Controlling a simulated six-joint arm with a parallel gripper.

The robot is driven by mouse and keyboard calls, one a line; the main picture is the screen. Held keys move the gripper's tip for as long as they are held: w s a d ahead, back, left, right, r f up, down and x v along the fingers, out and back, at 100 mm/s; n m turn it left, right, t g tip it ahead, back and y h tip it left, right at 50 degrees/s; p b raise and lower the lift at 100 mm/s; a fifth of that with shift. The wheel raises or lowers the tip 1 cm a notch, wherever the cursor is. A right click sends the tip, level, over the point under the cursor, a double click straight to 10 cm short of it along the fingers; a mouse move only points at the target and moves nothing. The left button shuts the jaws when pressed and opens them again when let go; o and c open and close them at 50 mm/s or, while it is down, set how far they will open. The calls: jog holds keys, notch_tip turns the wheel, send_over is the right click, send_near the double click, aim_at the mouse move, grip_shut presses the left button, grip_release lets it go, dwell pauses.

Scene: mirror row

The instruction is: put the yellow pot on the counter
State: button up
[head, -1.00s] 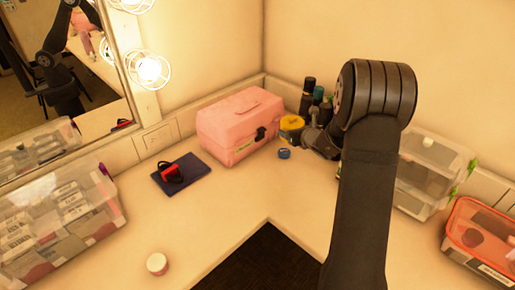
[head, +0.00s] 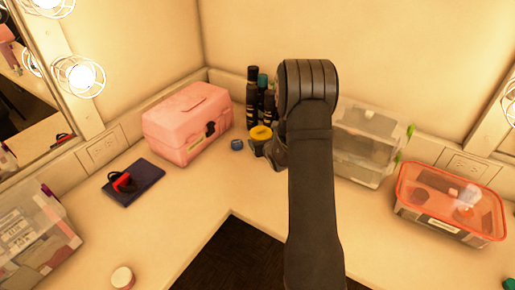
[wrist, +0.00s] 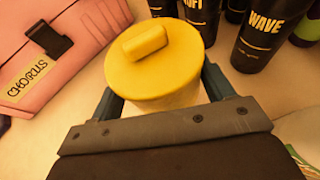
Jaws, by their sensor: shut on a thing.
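The yellow pot (head: 261,133) is in the back corner of the counter (head: 180,215), in front of dark bottles. In the wrist view the pot (wrist: 155,68) has a flat yellow lid with a raised bar and a pale body. My gripper (wrist: 163,95) is shut on it, with a finger on each side of the body. In the head view my gripper (head: 271,150) is partly hidden by my arm. The pot is upright or nearly so. Its base is hidden, so I cannot tell whether it touches the counter.
A pink case (head: 187,122) stands left of the pot, and dark bottles (head: 253,95) stand behind it. Clear boxes (head: 365,145) and an orange-lidded box (head: 450,200) stand to the right. The front-left counter is mostly clear.

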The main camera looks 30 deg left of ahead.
jog(key=shift+f, duration=1.95)
jog(key=shift+f, duration=0.15)
jog(key=o, duration=2)
jog(key=shift+r, duration=0.2)
jog(key=v, duration=1.2)
jog(key=shift+f, duration=0.1)
